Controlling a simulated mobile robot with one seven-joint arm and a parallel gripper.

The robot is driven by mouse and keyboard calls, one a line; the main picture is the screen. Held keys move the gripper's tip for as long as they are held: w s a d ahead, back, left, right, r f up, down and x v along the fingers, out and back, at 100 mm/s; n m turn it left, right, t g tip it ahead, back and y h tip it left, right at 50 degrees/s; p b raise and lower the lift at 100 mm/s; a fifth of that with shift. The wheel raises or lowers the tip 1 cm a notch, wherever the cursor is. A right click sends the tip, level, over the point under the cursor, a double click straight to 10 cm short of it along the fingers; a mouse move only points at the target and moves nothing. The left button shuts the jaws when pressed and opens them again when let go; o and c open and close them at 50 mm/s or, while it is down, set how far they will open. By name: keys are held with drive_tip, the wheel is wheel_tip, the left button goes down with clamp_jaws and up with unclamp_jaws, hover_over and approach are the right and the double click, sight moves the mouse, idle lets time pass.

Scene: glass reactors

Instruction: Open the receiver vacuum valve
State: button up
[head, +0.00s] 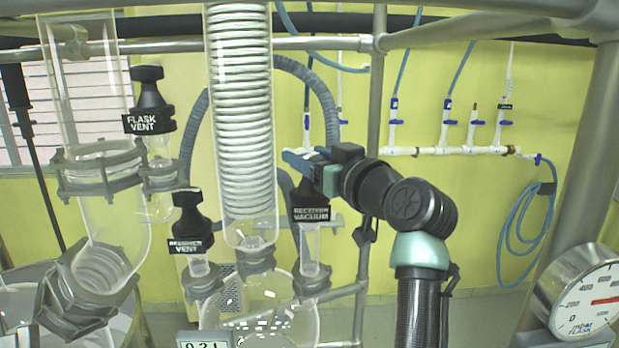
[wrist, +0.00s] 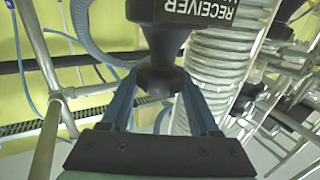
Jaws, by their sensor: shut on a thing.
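The receiver vacuum valve (head: 311,214) is a black knob with a black label reading "RECEIVER VACUUM". It stands on a glass neck above the receiver vessel, to the right of the coil condenser. My gripper (head: 298,160) reaches it from the right at the height of the knob top and hides part of the knob in the head view. In the wrist view the black knob (wrist: 162,78) sits between the two blue fingers of my gripper (wrist: 158,95), which are shut on it. The label is upside down at the top of that view.
The glass coil condenser (head: 240,120) stands just left of my gripper. The receiver vent valve (head: 190,225) and flask vent valve (head: 150,105) are further left. A metal post (head: 376,80) stands behind my arm. A pressure gauge (head: 582,298) is at lower right.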

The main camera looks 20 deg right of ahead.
sight(309, 156)
drive_tip(key=shift+n+g+y+b, duration=1.1)
drive_tip(key=shift+n+y, duration=0.4)
drive_tip(key=shift+y, duration=0.6)
drive_tip(key=shift+y, duration=0.3)
drive_tip(key=o, duration=1.1)
drive_tip(key=shift+r, duration=0.1)
wheel_tip(309, 156, up, 10)
drive_tip(key=b, duration=0.2)
drive_tip(key=shift+b, duration=0.4)
